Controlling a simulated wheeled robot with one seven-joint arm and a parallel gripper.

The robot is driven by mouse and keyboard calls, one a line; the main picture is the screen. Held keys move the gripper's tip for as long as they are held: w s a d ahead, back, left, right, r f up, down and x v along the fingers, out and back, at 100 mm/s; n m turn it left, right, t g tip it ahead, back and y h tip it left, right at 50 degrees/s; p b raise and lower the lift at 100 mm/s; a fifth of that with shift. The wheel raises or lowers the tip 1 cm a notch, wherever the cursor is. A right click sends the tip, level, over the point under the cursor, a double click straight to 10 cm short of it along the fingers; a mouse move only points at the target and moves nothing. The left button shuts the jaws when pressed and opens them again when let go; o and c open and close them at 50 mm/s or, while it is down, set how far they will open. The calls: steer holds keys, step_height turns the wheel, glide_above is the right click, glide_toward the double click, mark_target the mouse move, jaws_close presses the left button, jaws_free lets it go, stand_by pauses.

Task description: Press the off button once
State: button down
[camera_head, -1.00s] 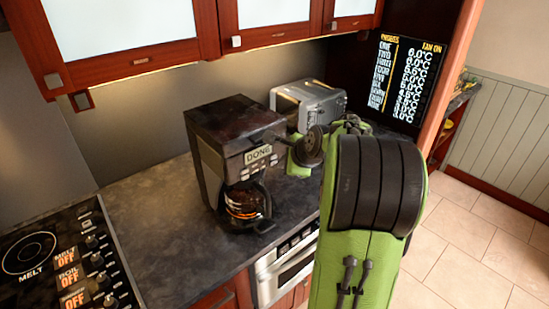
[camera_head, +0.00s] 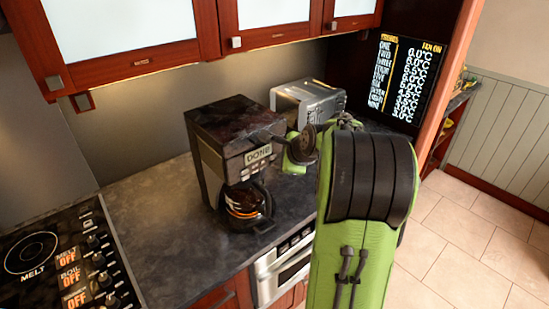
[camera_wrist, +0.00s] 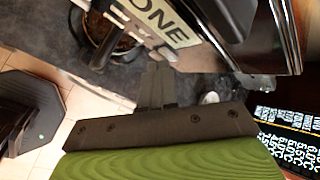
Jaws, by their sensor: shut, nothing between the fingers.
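A dark coffee maker (camera_head: 222,130) stands on the counter with a display (camera_head: 258,154) reading "DONE". Small pale buttons (camera_head: 247,174) sit in a row below the display. In the wrist view, the display (camera_wrist: 176,30) is at the top, with pale buttons (camera_wrist: 166,55) along its lower edge. No button's label is readable. My gripper (camera_wrist: 155,68) is shut and empty, its fingertips close to the buttons at the right end of the row. I cannot tell whether they touch. In the head view my gripper is beside the machine's right front, partly hidden by my arm.
A glass carafe (camera_head: 243,202) sits in the coffee maker's base. A silver toaster oven (camera_head: 308,102) stands behind to the right. A cooktop (camera_head: 60,255) is at the left. Cabinets (camera_head: 150,40) hang above. The counter (camera_head: 150,225) left of the machine is clear.

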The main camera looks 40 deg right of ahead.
steer(key=shift+s, duration=0.75)
steer(key=s+b, duration=0.1)
steer(key=s, duration=0.4)
steer(key=shift+d, duration=0.1)
stand_by(0.8)
